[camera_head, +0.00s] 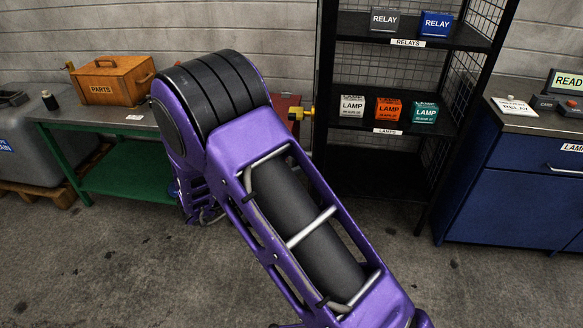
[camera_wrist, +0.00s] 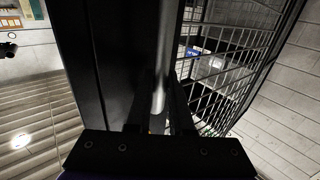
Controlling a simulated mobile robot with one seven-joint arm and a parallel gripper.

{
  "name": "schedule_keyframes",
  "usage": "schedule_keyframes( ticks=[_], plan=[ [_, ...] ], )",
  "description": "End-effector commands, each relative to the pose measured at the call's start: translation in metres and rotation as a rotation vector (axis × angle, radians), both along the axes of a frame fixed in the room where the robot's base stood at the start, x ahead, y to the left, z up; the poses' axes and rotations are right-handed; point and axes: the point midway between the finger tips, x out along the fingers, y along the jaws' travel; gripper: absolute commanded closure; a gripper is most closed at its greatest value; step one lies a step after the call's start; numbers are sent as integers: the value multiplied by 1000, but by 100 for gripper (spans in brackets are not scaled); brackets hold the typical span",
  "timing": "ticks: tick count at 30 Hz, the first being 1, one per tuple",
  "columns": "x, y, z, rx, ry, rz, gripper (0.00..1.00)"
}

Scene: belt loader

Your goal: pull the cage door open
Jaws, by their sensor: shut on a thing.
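The cage (camera_head: 376,158) is a black rack with wire mesh at its back and side, in the head view. No mesh shows in front of its shelves there, and I cannot tell the door's angle. In the wrist view, my gripper (camera_wrist: 160,108) is shut on a grey metal upright bar (camera_wrist: 158,88), which looks like the door handle. A broad black frame panel (camera_wrist: 108,60) stands just left of the bar. Wire mesh (camera_wrist: 222,75) runs to the right of it. My gripper does not show in the head view.
Relay boxes (camera_head: 436,24) and lamp boxes (camera_head: 389,109) stand on the shelves. A green-framed table (camera_head: 110,119) with a parts box (camera_head: 112,80) is at left. A blue cabinet (camera_head: 515,195) stands close at right. Floor in front is clear apart from my arm.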

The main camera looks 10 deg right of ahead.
Motion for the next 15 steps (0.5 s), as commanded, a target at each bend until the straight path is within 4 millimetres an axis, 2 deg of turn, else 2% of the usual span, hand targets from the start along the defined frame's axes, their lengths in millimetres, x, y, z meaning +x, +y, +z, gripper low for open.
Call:
schedule_keyframes(
  ticks=[12, 13, 15],
  plan=[
    [0, 0, 0, 0, 1, -1, 100],
    [0, 0, 0, 0, 1, -1, 77],
    [0, 0, 0, 0, 0, -1, 64]
  ],
)
